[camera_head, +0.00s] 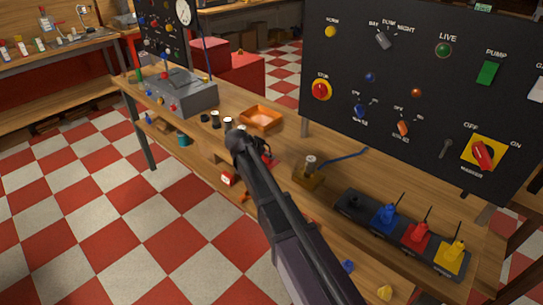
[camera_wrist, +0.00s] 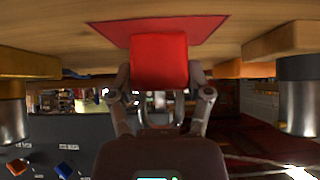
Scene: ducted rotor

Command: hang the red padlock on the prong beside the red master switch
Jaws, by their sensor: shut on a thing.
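The red master switch (camera_head: 483,155) sits on a yellow plate at the right of the black panel. A small grey prong (camera_head: 446,148) sticks out just left of it. In the wrist view, my gripper (camera_wrist: 160,78) is shut on a red block-shaped body, the red padlock (camera_wrist: 159,60). In the head view, my arm hides most of the gripper, which is low over the wooden bench, left of and well below the master switch. A bit of red shows beside it.
A row of blue, red and yellow joystick-like units (camera_head: 416,236) stands at the bench's right. A brass-coloured block with a metal cylinder (camera_head: 309,172) and an orange tray (camera_head: 261,117) are near my gripper. The black panel (camera_head: 400,60) rises behind the bench.

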